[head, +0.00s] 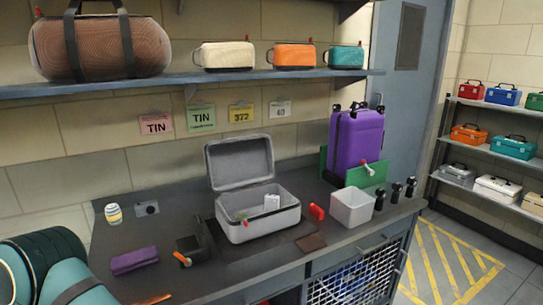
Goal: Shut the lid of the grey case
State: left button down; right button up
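The grey case (258,222) stands on the dark workbench, near its middle. Its lid (240,163) is open and stands up at the back, leaning slightly backward, with the grey lining facing me. Inside the case lie a small white item (272,202) and a small greenish item (241,215); a red piece shows near its left front edge. Neither of my grippers shows in this view, and nothing touches the lid.
A black item with an orange handle (188,250) stands left of the case, near a purple cloth (135,260). A red item (316,211), a white bin (351,207) and a purple suitcase (358,138) stand to the right. A loaded shelf (180,80) runs above.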

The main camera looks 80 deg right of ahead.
aim_at(232, 164)
jog(key=z, duration=1.65)
